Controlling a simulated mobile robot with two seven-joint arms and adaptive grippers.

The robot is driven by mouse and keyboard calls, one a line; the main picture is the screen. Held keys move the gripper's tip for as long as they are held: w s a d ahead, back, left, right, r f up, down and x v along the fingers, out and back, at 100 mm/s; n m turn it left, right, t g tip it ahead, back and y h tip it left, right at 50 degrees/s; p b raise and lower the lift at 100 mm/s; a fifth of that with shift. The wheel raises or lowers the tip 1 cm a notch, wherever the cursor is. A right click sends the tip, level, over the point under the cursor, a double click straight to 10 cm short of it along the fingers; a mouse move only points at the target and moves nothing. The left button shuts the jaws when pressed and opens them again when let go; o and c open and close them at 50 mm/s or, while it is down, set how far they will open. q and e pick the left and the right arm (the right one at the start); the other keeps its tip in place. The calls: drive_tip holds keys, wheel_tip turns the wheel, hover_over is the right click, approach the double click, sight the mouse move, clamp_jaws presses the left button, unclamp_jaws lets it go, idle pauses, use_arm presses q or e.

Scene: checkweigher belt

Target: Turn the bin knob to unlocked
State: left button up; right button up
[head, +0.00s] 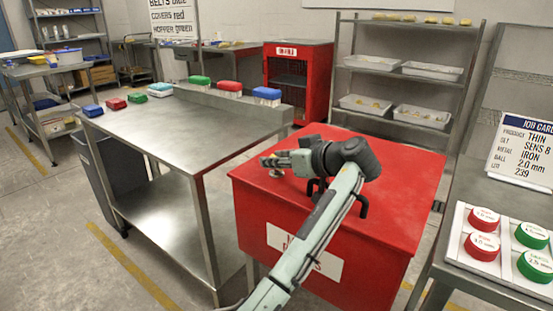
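The red bin (400,228) stands in the middle right of the head view, with a flat top and a white label (285,243) on its front, partly covered by my arm. The knob's marking is too small to read. My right gripper is out of view.
A steel table (160,130) with coloured-lid boxes at its back stands left of the bin. A black handle (362,207) is on the bin's top near my arm. At right, a bench holds a white tray with red and green discs (482,246). A red cabinet (298,88) stands behind.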

use_arm(q)
drive_tip(key=shift+s+d+r, duration=0.1)
drive_tip(key=shift+d+r, duration=0.05)
drive_tip(key=v, duration=1.1)
drive_tip(key=shift+s+d, duration=0.15)
drive_tip(key=shift+s, duration=0.15)
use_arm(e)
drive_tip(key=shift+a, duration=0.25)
